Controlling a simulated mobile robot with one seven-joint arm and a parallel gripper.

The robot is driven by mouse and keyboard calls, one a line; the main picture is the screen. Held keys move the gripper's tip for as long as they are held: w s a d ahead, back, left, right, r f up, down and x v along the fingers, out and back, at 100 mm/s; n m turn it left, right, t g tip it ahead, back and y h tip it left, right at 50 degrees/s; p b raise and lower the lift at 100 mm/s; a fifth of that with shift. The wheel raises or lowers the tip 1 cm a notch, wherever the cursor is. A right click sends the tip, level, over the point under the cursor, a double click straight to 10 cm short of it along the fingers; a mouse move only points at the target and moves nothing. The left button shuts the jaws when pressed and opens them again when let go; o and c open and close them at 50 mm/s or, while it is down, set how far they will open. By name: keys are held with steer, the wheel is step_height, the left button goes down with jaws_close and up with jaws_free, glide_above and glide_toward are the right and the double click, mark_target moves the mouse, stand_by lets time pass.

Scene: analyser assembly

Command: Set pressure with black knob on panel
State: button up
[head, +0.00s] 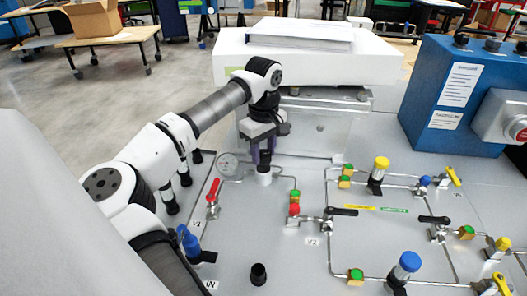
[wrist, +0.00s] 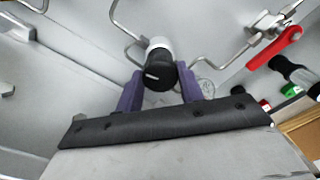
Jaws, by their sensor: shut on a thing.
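The black knob (head: 264,158) sits on a white cylindrical base on the grey panel (head: 270,215), just right of the round pressure gauge (head: 228,164). My gripper (head: 264,150) reaches down over it from above. In the wrist view the black knob (wrist: 160,75) with a pale line on its top lies between the two purple fingers of my gripper (wrist: 160,82). The fingers are shut on the knob's sides. In the wrist view the gauge is mostly hidden behind the right finger, and its reading is too small to tell.
A red-handled valve (head: 213,193) stands left of the knob. Thin pipes with black-handled valves (head: 340,211) and yellow and blue knobs (head: 408,263) fill the right side. A blue box (head: 430,125) stands at the right. A white machine (head: 310,55) is behind.

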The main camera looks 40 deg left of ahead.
mark_target(264, 154)
steer(key=m, duration=1.2)
steer(key=shift+m, duration=0.4)
stand_by(0.3)
steer(key=o, duration=1)
step_height(264, 154, up, 14)
steer(key=shift+f, duration=0.1)
stand_by(0.3)
